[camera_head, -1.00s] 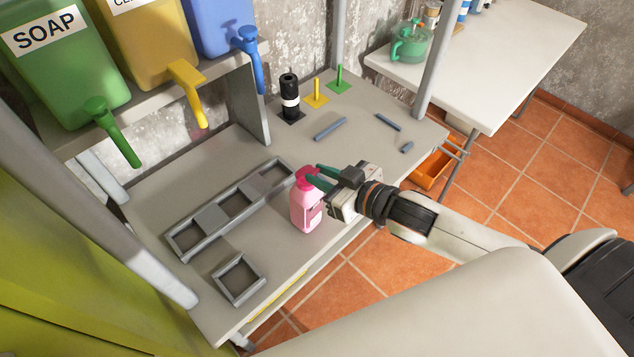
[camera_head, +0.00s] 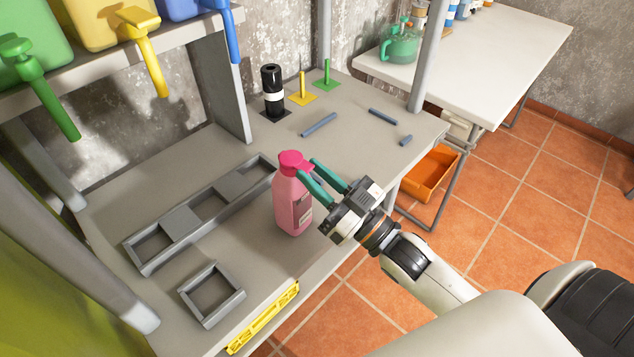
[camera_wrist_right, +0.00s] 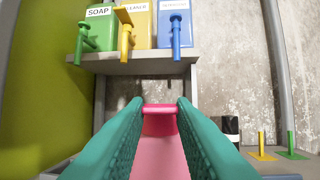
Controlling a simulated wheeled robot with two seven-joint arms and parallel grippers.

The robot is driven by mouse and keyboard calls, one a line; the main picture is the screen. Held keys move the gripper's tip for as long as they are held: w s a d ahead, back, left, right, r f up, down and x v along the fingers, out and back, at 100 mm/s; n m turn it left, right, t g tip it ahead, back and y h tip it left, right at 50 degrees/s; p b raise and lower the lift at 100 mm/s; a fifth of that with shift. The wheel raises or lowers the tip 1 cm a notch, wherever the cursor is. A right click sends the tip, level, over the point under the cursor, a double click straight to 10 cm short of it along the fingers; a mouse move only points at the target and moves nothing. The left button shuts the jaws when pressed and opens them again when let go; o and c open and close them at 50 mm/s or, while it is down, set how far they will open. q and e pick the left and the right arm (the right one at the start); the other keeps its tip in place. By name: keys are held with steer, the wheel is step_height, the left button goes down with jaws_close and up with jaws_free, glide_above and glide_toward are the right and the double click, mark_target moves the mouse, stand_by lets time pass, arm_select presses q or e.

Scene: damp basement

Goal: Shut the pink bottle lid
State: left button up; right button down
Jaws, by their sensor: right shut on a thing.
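The pink bottle (camera_head: 293,207) stands upright near the front edge of the grey workbench, with a label on its side. Its darker pink lid (camera_head: 292,160) is on top, with a part sticking out toward my right gripper (camera_head: 309,169). The teal fingers reach in from the right at lid height and are shut on the lid, one on each side. In the right wrist view the lid (camera_wrist_right: 160,109) lies between the fingertips, with the bottle body (camera_wrist_right: 160,158) below. Whether the lid is fully seated is unclear. My left gripper is not in view.
Grey trays (camera_head: 180,222) and a square frame (camera_head: 212,294) lie left of the bottle. A black bottle (camera_head: 273,88), yellow and green posts, and several grey-blue bars lie behind. Dispensers hang above at left. An orange bin (camera_head: 430,173) is below at right.

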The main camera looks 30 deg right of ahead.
steer(key=shift+f, duration=0.2)
steer(key=c, duration=1.2)
jaws_free()
steer(key=shift+r, duration=0.1)
steer(key=b+v, duration=0.2)
steer(key=v, duration=1)
